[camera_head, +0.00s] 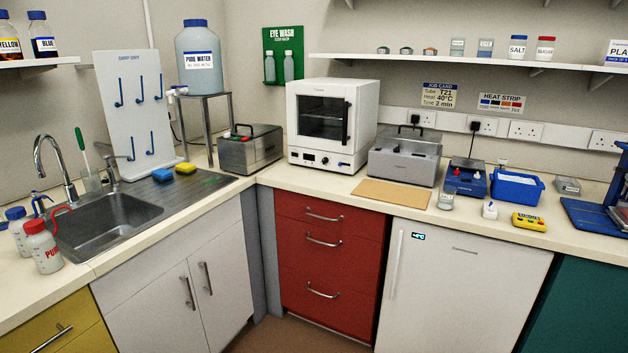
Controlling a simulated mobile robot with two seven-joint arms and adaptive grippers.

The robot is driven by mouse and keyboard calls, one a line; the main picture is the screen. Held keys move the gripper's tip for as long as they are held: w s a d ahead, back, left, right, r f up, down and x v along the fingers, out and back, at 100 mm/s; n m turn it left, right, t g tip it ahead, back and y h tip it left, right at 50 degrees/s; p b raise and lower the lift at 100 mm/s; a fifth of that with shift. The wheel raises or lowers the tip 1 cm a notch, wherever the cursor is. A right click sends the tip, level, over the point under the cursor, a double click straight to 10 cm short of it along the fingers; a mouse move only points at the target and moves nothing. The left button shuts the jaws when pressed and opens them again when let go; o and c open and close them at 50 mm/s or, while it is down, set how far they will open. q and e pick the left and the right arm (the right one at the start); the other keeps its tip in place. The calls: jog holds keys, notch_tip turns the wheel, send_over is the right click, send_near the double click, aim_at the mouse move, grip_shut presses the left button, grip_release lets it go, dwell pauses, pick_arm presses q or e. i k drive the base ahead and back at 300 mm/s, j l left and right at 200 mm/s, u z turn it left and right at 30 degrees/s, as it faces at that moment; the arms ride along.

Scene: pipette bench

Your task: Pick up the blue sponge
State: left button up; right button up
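The blue sponge (162,175) is a small block lying on the dark ridged draining area beside the sink. A yellow sponge (186,168) lies just to its right, close by. The blue sponge is in plain view with nothing on it. Neither of my grippers shows in the head view.
The metal sink (108,215) with a curved tap is left of the sponges. A white board with blue hooks (131,112) stands behind them. A water container (199,60) sits on a metal stand at the back. Red-capped (42,248) and blue-capped bottles stand at the sink's left.

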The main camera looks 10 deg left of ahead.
aim_at(162, 175)
jog(key=i+u, duration=0.3)
jog(key=i+l+u, duration=0.25)
jog(key=i, duration=0.15)
jog(key=i+l+u, duration=0.55)
jog(key=u, duration=0.2)
jog(key=i+l+u, duration=0.4)
